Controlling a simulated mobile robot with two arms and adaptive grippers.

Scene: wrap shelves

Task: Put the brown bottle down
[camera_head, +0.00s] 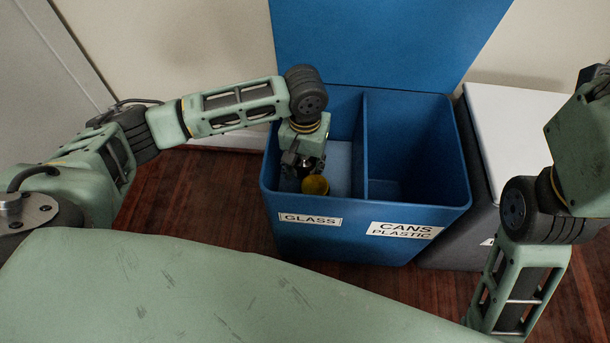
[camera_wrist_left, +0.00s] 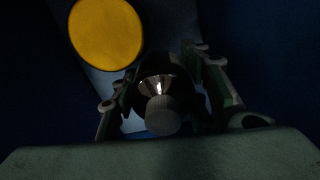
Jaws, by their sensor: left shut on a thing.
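My left gripper (camera_head: 303,172) points down inside the glass compartment of the blue bin (camera_head: 350,238). In the left wrist view, its fingers (camera_wrist_left: 162,108) are shut on the dark bottle (camera_wrist_left: 161,87), whose shiny neck and grey top (camera_wrist_left: 163,116) face the camera. The view is too dark to show the bottle's brown colour or whether its base touches the bin floor. In the head view, the gripper mostly hides the bottle. My right arm is at the right edge, but its gripper is out of view.
A round yellow top (camera_head: 315,185) is beside the gripper in the glass compartment; it also shows in the left wrist view (camera_wrist_left: 106,34). A divider (camera_head: 363,145) separates the empty-looking cans and plastic compartment. The blue lid (camera_head: 385,40) stands open behind. A grey bin with a white lid (camera_head: 515,130) is at right.

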